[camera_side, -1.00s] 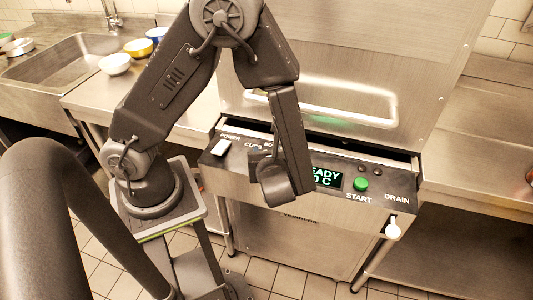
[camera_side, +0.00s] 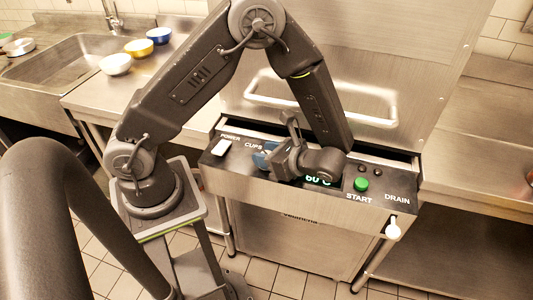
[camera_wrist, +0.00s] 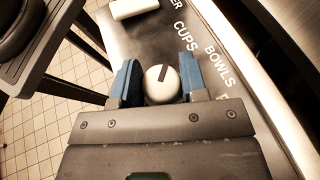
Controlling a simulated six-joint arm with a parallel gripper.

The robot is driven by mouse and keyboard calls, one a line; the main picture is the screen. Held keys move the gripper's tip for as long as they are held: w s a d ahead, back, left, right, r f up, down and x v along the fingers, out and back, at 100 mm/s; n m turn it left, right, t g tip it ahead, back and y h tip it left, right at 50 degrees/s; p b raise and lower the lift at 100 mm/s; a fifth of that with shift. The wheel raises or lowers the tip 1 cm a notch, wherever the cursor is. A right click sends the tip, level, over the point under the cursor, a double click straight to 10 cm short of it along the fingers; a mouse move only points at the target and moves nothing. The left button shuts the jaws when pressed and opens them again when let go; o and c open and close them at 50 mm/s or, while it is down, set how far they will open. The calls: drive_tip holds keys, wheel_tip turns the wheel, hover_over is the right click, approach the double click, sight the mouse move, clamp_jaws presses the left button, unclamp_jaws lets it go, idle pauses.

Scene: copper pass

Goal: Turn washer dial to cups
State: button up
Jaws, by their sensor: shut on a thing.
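The washer dial (camera_wrist: 161,88) is a round white knob with a dark pointer line, in the middle of the wrist view. Its pointer aims up and slightly right, roughly toward the printed CUPS label (camera_wrist: 185,36). The BOWLS label (camera_wrist: 219,66) is further right. My gripper (camera_wrist: 161,80) is shut on the dial, one blue fingertip on each side of it. In the side view my gripper (camera_side: 266,158) is low over the left part of the control panel (camera_side: 235,168), beside the CUPS label (camera_side: 253,144). There the dial is hidden behind it.
The white power switch (camera_side: 221,147) is left of my gripper. The green start button (camera_side: 361,184) and the white drain knob (camera_side: 393,231) are to the right. My wrist partly covers the green display (camera_side: 318,181). Bowls (camera_side: 139,47) stand on the left counter, clear of the arm.

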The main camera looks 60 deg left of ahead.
drive_tip(key=shift+d+f+n+g+h, duration=0.1)
drive_tip(key=shift+f+n+g+h, duration=0.1)
drive_tip(key=shift+n+g+h, duration=0.65)
drive_tip(key=shift+n+g, duration=0.25)
drive_tip(key=o, duration=0.9)
drive_tip(key=shift+w+r, duration=0.1)
drive_tip(key=shift+r, duration=0.05)
drive_tip(key=v, duration=1.3)
drive_tip(key=shift+w+d, duration=0.15)
drive_tip(key=shift+d, duration=0.2)
